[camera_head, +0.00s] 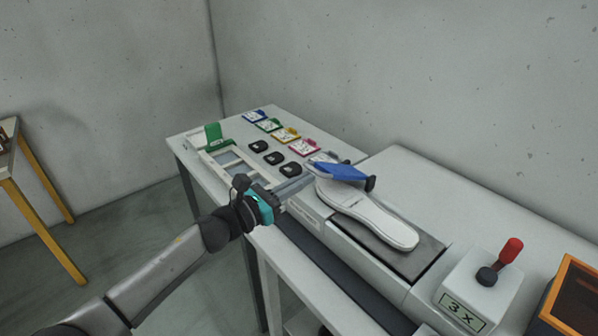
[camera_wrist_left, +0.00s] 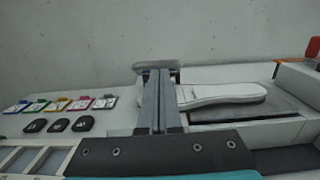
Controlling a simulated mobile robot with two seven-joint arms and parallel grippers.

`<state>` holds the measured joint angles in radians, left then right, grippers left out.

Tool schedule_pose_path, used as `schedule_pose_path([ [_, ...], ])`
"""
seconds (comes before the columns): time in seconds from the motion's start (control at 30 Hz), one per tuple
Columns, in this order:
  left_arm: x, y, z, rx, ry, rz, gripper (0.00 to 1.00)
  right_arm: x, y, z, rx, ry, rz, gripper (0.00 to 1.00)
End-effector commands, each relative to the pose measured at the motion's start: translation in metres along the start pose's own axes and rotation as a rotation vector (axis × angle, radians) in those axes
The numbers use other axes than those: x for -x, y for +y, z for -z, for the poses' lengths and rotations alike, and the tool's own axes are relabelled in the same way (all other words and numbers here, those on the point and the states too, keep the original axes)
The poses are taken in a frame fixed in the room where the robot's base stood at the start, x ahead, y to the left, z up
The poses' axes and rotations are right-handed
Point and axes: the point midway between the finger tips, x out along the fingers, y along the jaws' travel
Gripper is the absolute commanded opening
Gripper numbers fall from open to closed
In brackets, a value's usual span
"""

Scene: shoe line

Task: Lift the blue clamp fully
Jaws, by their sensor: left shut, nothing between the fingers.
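The blue clamp (camera_head: 342,172) lies across the far end of a white shoe sole (camera_head: 372,213), with a dark knob at its right end. I cannot tell whether it touches the sole. The sole rests on a dark plate (camera_head: 418,258) and also shows in the wrist view (camera_wrist_left: 215,94). My left gripper (camera_head: 308,184) is shut and empty, its fingertips close to the clamp's left side. In the wrist view, the fingers (camera_wrist_left: 160,76) are together and point toward a grey bar (camera_wrist_left: 157,65), probably part of the clamp. Contact cannot be made out. My right gripper is not in view.
A box with a red-topped lever (camera_head: 510,250) and "3 X" label stands at right, beside an orange-framed bin (camera_head: 580,300). Several coloured cards (camera_head: 285,134) and black pieces (camera_head: 274,158) lie on the far table, with a green bracket (camera_head: 213,134). The wall stands behind.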

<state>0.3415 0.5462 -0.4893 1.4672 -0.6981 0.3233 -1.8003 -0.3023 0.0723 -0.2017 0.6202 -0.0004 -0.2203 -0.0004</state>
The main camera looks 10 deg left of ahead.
Motion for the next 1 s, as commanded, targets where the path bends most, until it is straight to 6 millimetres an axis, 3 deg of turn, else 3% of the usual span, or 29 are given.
schedule_pose_path([
  [0.03, -0.002, 0.0, -0.012, -0.002, 0.018, 0.0, 0.0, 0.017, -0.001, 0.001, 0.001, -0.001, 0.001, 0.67],
  [0.43, -0.017, 0.0, -0.038, -0.002, 0.157, -0.002, 0.0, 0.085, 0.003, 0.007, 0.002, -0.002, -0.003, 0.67],
  [0.77, -0.031, 0.001, -0.053, -0.003, 0.192, -0.004, 0.0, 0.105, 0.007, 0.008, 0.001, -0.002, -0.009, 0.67],
  [1.0, -0.051, 0.001, -0.074, -0.004, 0.19, -0.004, 0.0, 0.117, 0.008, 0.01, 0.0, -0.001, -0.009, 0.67],
])
